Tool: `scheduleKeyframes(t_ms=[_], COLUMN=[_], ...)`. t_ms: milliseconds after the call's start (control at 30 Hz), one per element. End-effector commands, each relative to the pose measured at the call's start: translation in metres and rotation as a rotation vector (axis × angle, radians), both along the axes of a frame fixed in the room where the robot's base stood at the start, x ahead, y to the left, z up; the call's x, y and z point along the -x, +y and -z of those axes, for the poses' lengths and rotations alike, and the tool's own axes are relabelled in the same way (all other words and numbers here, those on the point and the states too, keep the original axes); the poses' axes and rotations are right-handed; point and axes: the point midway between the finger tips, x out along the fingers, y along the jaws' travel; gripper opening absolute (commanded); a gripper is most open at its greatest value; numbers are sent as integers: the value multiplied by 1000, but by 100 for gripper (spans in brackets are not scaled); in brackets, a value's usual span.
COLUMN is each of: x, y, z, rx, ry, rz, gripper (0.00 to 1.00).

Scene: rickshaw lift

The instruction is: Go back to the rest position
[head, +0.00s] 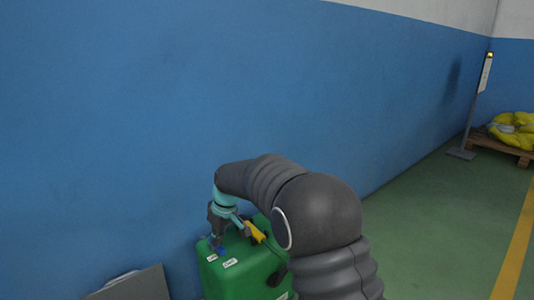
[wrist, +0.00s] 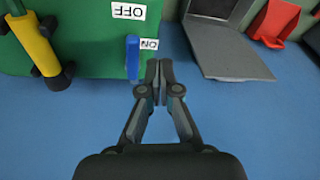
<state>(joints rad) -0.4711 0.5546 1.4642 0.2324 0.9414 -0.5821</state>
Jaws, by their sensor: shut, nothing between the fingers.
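My gripper (wrist: 159,78) is shut with its fingertips together and nothing between them. In the wrist view it points at the blue wall, just beside a blue lever (wrist: 132,58) on a green box (wrist: 80,40). The lever lies by the ON label (wrist: 149,44); the OFF label (wrist: 128,11) is farther along the box, and both read upside down. In the head view my gripper (head: 215,243) is low over the left end of the green box (head: 250,274), close to the blue lever (head: 221,250). I cannot tell whether it touches the lever.
A yellow handle (wrist: 36,46) stands on the box. A grey panel (wrist: 236,60) and a red part (wrist: 276,20) are beside it. The blue wall (head: 150,120) is close behind. A post (head: 475,105) and a pallet (head: 505,146) with yellow bags stand far right; green floor there is clear.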

Motion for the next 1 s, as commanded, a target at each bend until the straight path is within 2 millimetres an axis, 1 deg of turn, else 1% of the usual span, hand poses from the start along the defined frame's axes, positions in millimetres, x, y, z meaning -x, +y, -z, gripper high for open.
scheduleKeyframes(t_ms=[33,67,167,267,367,467,500,700,900,1000], x=[11,17,37,55,73,95,105,155,207,232], y=[-8,-13,-33,-55,-80,-109,-121,-180,-230,-251], z=[6,8,4,-6,-19,-37,-45,-79,-108,-119], rx=[17,25,46,62,74,83,86,89,80,72], ry=[26,37,64,79,86,87,86,67,30,5], rz=[36,58,131,199,269,348,380,530,656,709], gripper=[0,0,0,0,0,0,0,0,0,0])
